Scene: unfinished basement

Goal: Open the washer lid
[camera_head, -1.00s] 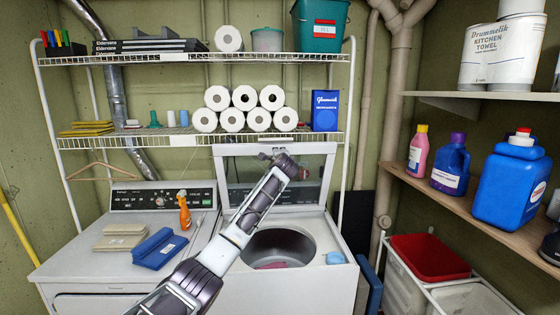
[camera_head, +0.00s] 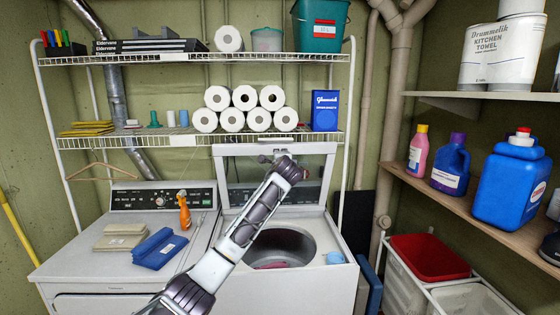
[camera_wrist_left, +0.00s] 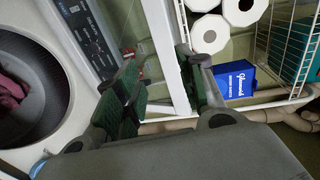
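The white washer (camera_head: 345,285) stands at the centre right in the head view. Its lid (camera_head: 318,149) is raised and stands about upright at the back. The round drum opening (camera_head: 300,245) is uncovered, with pinkish cloth inside. My left gripper (camera_head: 272,158) is at the lid's top edge, partly hidden by its own wrist. In the left wrist view, the green-padded fingers of my left gripper (camera_wrist_left: 165,95) are spread apart. The lid's white edge (camera_wrist_left: 168,50) lies between them; contact cannot be told. My right gripper is not in view.
A dryer (camera_head: 75,250) stands left of the washer with folded cloths and an orange spray bottle (camera_head: 184,210) on it. A wire shelf (camera_head: 120,141) with paper rolls hangs just above the lid.

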